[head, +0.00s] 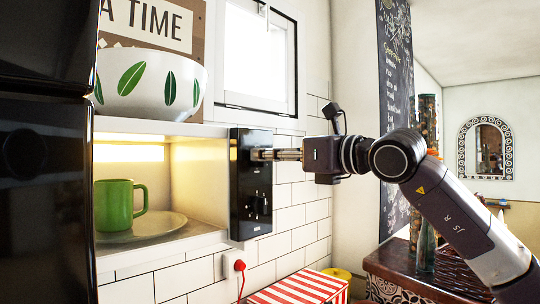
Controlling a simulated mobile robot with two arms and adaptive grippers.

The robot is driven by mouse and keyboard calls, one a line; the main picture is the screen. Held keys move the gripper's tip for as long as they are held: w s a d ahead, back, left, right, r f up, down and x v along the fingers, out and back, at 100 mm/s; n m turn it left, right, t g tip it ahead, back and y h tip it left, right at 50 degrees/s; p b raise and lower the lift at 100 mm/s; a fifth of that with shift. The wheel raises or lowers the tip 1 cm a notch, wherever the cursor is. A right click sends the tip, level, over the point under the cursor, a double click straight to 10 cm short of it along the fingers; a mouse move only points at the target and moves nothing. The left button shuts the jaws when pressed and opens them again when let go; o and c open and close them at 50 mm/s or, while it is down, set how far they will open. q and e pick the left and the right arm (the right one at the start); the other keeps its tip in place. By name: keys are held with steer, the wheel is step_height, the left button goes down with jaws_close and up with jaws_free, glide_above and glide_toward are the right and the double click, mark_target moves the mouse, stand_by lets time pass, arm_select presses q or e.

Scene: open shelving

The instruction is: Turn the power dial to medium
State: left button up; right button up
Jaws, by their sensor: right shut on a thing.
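The black control panel (237,215) stands upright at the right side of an open, lit microwave-like compartment (199,175). My right gripper (256,154) reaches in from the right, level, with its fingertips at the upper part of the panel. It is shut on the power dial, which the fingertips hide, so its setting cannot be read. Small knobs or buttons show lower on the panel. My left gripper is not in view.
A green mug (118,204) stands on a plate (160,227) in the compartment. A leaf-patterned bowl (150,85) sits on top. A red plug (239,265) is in the tiled wall below. A red-striped box (300,287) and glass tubes (427,250) stand lower right.

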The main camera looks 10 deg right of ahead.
steer(key=shift+w+d+f+m+b, duration=0.1)
steer(key=shift+f+m+b, duration=0.15)
steer(key=shift+m+b, duration=3)
steer(key=shift+w+d+f+m+b, duration=0.15)
steer(key=shift+m+b, duration=1.65)
steer(key=shift+m, duration=2.9)
steer(key=shift+d+f+m+b, duration=0.1)
steer(key=shift+f+m+b, duration=0.2)
steer(key=shift+m+b, duration=2.95)
steer(key=shift+m+p, duration=0.65)
steer(key=shift+m, duration=0.25)
